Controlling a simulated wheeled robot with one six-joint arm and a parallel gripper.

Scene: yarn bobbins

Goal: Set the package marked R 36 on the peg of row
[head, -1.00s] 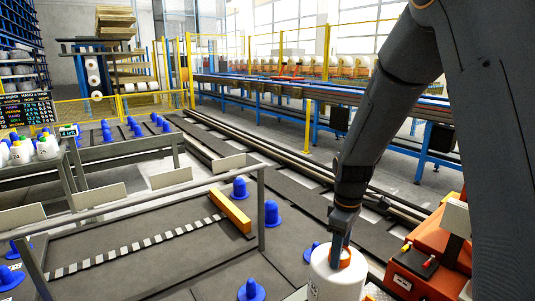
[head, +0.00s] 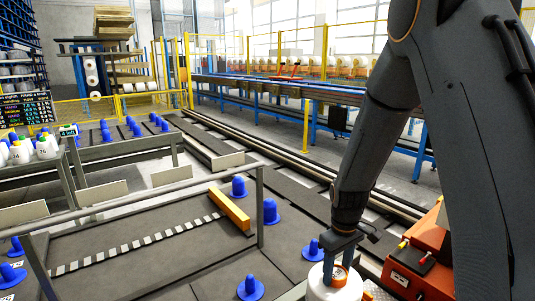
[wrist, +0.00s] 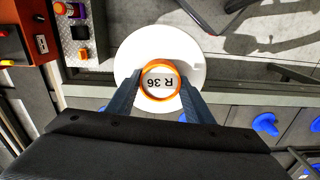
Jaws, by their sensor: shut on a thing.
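The package marked R 36 is a white bobbin (wrist: 135,62) with an orange ring at its centre, its label upside down in the wrist view. My gripper (wrist: 160,92) is shut on it, one finger on each side of the orange ring. In the head view the white package (head: 322,290) is at the bottom edge, partly cut off, under my gripper (head: 338,262). Blue pegs stand on the dark rack panels: one (head: 313,250) just left of the package, others (head: 271,212) and (head: 250,288) farther left.
A grey rail frame (head: 260,210) and a yellow bar (head: 230,208) stand left of my arm. An orange machine (head: 420,255) is at the right. White packages (head: 45,146) stand on a rack at far left. A fenced conveyor (head: 290,88) runs behind.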

